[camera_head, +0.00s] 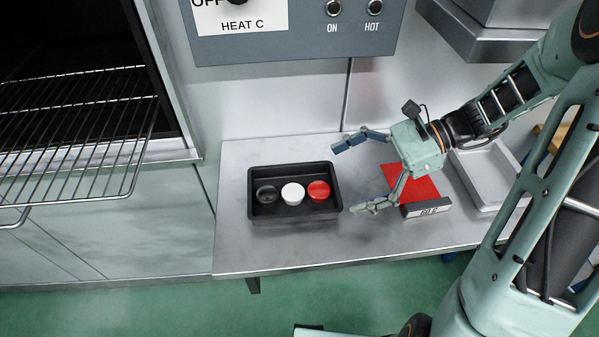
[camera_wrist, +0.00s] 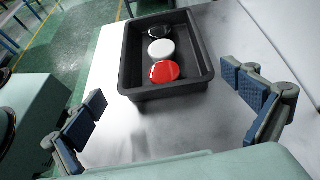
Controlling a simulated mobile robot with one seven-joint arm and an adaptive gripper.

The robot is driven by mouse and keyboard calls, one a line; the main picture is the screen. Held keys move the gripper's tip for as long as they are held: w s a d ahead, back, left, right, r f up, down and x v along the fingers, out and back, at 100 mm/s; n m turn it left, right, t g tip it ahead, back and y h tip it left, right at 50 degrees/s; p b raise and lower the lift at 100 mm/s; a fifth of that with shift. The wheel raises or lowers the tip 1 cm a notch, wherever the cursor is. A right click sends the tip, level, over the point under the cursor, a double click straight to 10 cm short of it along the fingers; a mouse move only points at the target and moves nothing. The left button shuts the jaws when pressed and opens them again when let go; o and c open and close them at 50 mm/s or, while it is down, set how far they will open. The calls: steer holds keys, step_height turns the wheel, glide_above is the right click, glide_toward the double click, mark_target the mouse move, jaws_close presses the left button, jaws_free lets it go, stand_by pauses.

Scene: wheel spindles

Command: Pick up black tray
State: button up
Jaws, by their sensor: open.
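The black tray (camera_head: 294,217) sits on the left part of the metal table, and holds a black, a white and a red round piece in a row. It also shows in the wrist view (camera_wrist: 165,92), between and beyond my fingers, with the red piece nearest. My gripper (camera_head: 360,176) is open and empty, to the right of the tray in the head view. Its two fingers are spread wide and apart from the tray. In the wrist view my gripper (camera_wrist: 172,118) has one finger on each side.
The metal table (camera_head: 245,255) has bare room around the tray. A red sheet (camera_head: 418,188) and a small labelled block (camera_head: 426,208) lie under my gripper. A grey tray (camera_head: 484,178) stands at the right. An open oven with a wire rack (camera_head: 75,135) is at the left.

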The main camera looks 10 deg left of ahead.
mark_target(292, 191)
steer(key=shift+w+a+r+m+y, duration=0.2)
steer(key=shift+w+r+m+y, duration=0.1)
steer(key=shift+m+y, duration=0.1)
steer(key=shift+a, duration=0.35)
steer(key=x, duration=0.5)
steer(key=b+x, duration=0.1)
steer(key=x, duration=0.4)
steer(key=shift+s+r, duration=0.15)
steer(key=shift+s, duration=0.1)
steer(key=shift+c, duration=0.3)
steer(key=c, duration=1)
